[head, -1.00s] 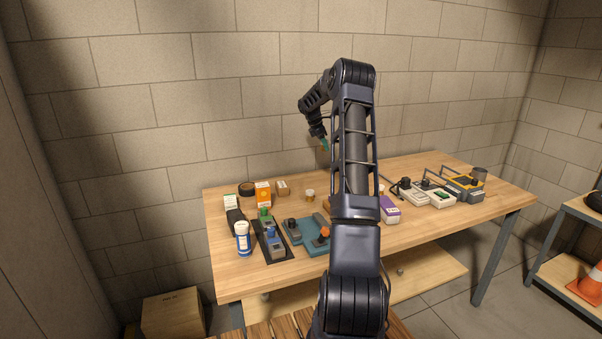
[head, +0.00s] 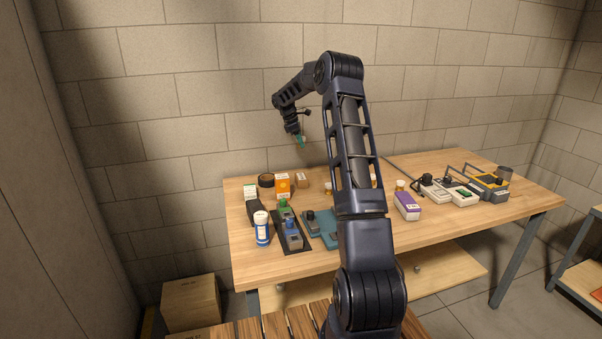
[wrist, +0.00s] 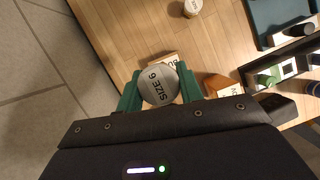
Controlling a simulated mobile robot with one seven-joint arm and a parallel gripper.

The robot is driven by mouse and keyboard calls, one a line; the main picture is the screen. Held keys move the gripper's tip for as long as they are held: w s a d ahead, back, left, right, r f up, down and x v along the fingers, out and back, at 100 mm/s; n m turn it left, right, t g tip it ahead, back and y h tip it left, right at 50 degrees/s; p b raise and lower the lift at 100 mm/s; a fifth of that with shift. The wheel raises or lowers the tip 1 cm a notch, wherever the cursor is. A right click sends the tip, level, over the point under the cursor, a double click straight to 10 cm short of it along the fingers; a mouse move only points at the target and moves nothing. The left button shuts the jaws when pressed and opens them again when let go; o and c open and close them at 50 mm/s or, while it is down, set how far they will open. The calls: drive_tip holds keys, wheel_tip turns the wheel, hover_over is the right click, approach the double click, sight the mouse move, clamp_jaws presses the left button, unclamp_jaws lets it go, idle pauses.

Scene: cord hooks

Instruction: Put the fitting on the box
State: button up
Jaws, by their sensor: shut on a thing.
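My gripper (head: 301,141) is raised above the back left of the table, its green fingers pointing down. In the wrist view my gripper (wrist: 158,92) is shut on a round grey fitting (wrist: 158,86) marked "SIZE 6", a finger on each side. A small brown cardboard box (head: 301,180) stands at the back of the table, beside an orange and white box (head: 283,186). In the wrist view the cardboard box (wrist: 166,59) is partly hidden behind the fitting, with only part of its label showing. I cannot tell the height gap between them.
A black tray (head: 295,249) with green- and blue-topped pieces and a teal tray (head: 313,229) lie in front. A blue and white bottle (head: 262,230) stands at left. A purple box (head: 407,206) and several devices lie to the right. My arm hides the table's middle.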

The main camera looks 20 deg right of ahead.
sight(304, 176)
wheel_tip(304, 176, down, 15)
drive_tip(key=shift+f, duration=0.1)
idle(0.5)
drive_tip(key=shift+f, duration=0.1)
drive_tip(key=o, duration=1)
